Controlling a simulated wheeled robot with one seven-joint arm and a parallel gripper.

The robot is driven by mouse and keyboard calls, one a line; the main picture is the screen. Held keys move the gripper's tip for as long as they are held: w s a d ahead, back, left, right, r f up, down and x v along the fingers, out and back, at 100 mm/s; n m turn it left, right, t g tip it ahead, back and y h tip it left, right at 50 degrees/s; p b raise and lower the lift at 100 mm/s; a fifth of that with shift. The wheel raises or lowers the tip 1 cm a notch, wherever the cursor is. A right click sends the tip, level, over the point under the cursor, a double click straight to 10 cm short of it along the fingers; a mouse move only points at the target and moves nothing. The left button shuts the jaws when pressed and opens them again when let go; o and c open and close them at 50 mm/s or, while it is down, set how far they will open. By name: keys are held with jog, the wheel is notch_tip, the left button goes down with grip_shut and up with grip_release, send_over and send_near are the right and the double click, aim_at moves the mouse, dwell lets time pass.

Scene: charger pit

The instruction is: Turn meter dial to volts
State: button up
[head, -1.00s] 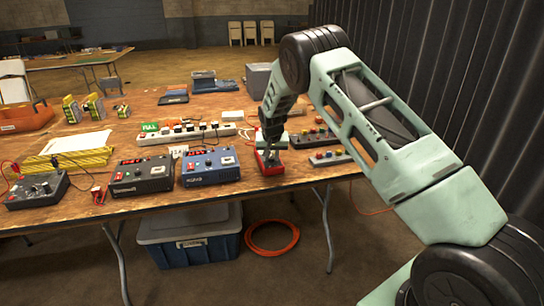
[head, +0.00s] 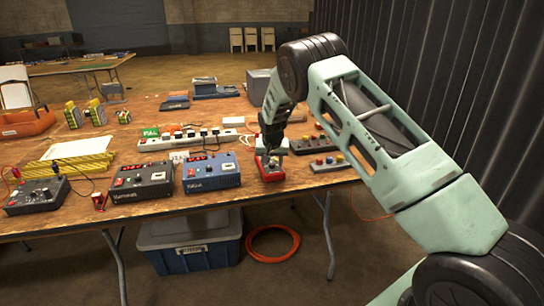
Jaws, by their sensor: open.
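The meter seems to be the dark box (head: 38,194) with a knob on top and red and black leads, at the left front of the table; its dial marking is too small to read. My gripper (head: 270,160) is at the right front of the table, pointing down over a small red item (head: 271,177). It is far to the right of the meter. Its jaws are open; the fingertips are small and partly hidden, and I cannot tell whether they touch the red item.
A black box (head: 141,182) and a blue box (head: 211,173) with displays stand between the meter and my gripper. A white power strip (head: 187,139) lies behind them. A corrugated wall (head: 440,80) rises at right.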

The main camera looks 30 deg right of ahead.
jog(key=v, duration=1.7)
jog(key=shift+b, duration=0.4)
jog(key=shift+s+a+r, duration=0.1)
jog(key=shift+a, duration=0.1)
